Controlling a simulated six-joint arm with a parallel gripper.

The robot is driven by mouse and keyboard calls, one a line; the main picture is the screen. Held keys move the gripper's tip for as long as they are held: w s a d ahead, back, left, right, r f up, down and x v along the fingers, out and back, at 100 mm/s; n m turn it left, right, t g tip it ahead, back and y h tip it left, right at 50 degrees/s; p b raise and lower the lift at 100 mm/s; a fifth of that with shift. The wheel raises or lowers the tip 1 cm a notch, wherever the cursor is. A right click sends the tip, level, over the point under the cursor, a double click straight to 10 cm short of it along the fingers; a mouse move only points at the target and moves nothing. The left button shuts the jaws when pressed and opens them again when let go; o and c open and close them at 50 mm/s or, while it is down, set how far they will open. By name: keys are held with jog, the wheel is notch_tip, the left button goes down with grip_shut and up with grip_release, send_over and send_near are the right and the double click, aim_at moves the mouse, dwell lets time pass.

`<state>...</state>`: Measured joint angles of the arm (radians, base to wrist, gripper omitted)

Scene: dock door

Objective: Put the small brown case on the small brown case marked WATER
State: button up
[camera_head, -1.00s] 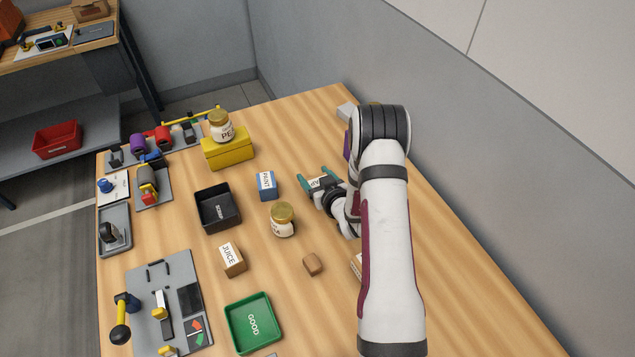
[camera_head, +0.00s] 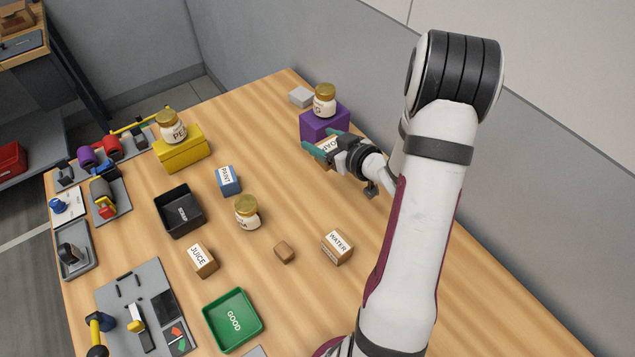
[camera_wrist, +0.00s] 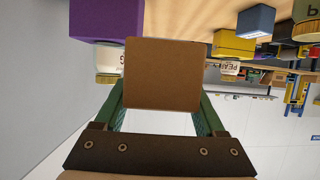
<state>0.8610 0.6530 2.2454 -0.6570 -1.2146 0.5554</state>
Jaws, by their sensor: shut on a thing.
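My gripper (camera_head: 329,143) has green fingers and is shut on a small brown case (camera_head: 325,149). The case has a white label, partly hidden by the fingers, so I cannot read it fully. In the wrist view the case (camera_wrist: 162,74) shows a plain brown face between the fingers. It is in front of the purple box in the head view. The small brown case marked WATER (camera_head: 337,248) stands upright on the table, well below my gripper in the picture, with nothing on top of it.
A purple box (camera_head: 318,126) with a jar (camera_head: 324,101) on it is close to my gripper. A small brown block (camera_head: 284,252) lies left of the WATER case. The JUICE case (camera_head: 201,261), a jar (camera_head: 247,212) and a green tray (camera_head: 205,318) are farther left.

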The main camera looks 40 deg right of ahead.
jog(key=s+a+r+n+g+y, duration=0.2)
jog(key=s+n+y, duration=0.25)
jog(key=s, duration=0.75)
jog(key=s+a+r+n+g+y, duration=0.25)
jog(key=s+n+y, duration=0.2)
jog(key=s, duration=0.75)
send_over(325, 240)
jog(key=shift+t, duration=0.25)
jog(key=f, duration=0.6)
jog(key=shift+s+f, duration=0.2)
jog(key=shift+f, duration=0.15)
jog(key=shift+w+f, duration=0.2)
jog(key=shift+f, duration=1.95)
jog(key=shift+f, duration=0.15)
